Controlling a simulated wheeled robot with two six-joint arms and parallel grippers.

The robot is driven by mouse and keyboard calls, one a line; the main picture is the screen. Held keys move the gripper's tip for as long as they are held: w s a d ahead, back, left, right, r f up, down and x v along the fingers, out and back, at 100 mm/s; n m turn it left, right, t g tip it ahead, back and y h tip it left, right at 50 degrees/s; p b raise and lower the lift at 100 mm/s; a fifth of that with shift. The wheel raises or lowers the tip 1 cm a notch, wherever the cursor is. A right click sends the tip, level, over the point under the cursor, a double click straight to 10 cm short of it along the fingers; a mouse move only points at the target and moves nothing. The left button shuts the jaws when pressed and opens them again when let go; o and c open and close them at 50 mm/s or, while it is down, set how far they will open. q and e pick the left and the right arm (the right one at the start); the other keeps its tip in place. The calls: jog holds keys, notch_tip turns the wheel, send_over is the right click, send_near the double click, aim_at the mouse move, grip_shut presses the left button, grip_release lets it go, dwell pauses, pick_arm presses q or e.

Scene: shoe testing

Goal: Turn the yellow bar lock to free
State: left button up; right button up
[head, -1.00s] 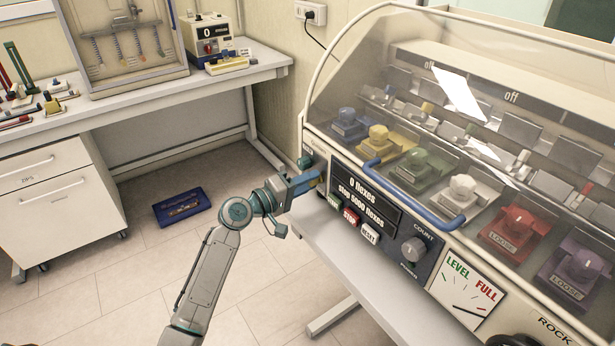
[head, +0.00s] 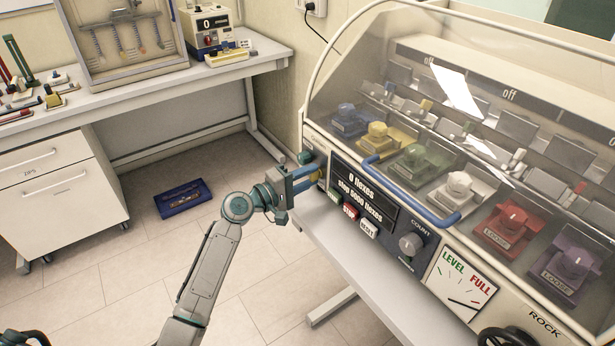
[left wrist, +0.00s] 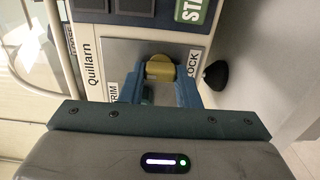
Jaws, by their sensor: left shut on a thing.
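The yellow bar lock appears as a small yellow knob (left wrist: 160,67) on a grey plate of the machine's front panel in the left wrist view. A label ending in "RIM" is left of it and a partly covered "LOCK" label is right of it. My left gripper (head: 312,178) is at the left end of the panel in the head view. Its blue fingers (left wrist: 160,82) lie on both sides of the knob and are shut on it. The fingers hide part of the knob and labels.
The clear hood has a blue handle (head: 411,193) and covers several coloured clamps. The display (head: 362,190) and push buttons (head: 349,211) are right of my gripper. A blue tray (head: 183,198) lies on the floor. A workbench (head: 150,88) stands at the left.

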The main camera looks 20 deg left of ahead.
pick_arm(q)
jog(key=o, duration=0.7)
jog(key=b+v, duration=0.3)
jog(key=v, duration=0.7)
jog(key=shift+s+a, duration=0.3)
